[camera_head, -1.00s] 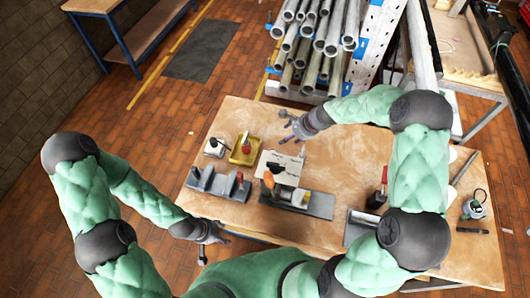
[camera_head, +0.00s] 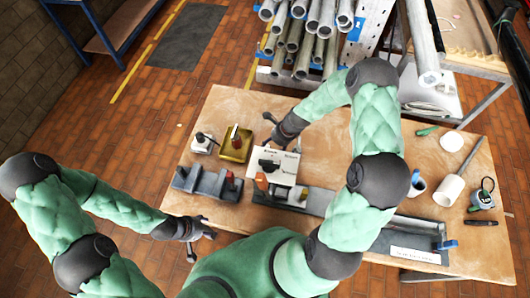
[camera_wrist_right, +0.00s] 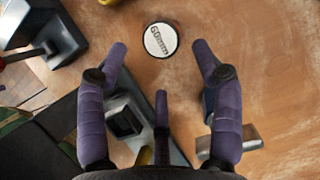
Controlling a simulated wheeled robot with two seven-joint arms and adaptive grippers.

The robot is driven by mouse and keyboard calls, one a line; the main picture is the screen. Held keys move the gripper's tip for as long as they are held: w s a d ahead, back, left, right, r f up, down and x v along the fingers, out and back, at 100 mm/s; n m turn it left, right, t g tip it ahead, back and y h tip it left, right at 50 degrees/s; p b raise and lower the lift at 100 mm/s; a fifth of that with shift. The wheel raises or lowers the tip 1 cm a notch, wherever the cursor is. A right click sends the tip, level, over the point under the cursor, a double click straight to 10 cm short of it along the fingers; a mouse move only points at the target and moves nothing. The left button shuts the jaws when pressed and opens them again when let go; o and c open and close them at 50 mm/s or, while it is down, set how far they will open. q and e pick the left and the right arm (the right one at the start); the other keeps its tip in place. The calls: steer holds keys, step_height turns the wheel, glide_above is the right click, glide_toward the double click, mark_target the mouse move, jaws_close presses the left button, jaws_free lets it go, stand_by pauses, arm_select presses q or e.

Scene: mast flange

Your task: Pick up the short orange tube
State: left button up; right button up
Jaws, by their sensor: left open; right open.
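A small orange piece (camera_head: 262,181) shows at the grey clamp fixture (camera_head: 290,195) on the table, beside a white labelled board (camera_head: 272,165). I cannot tell whether it is the short orange tube. My right gripper (camera_head: 268,130) is open and empty, over the table behind the board. In the right wrist view its purple fingers (camera_wrist_right: 158,55) are spread, with a round white disc marked "60mm" (camera_wrist_right: 160,40) on the table seen between and beyond them. My left gripper (camera_head: 204,238) is open and empty at the table's front left edge.
Racked pipes (camera_head: 305,40) stand behind the table.

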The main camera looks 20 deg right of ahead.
steer(key=shift+w+x, duration=0.25)
steer(key=shift+x, duration=1.1)
steer(key=shift+w+x, duration=0.25)
steer(key=shift+x, duration=1.15)
steer(key=shift+a+r, duration=0.15)
steer(key=shift+r, duration=0.1)
steer(key=c, duration=1.2)
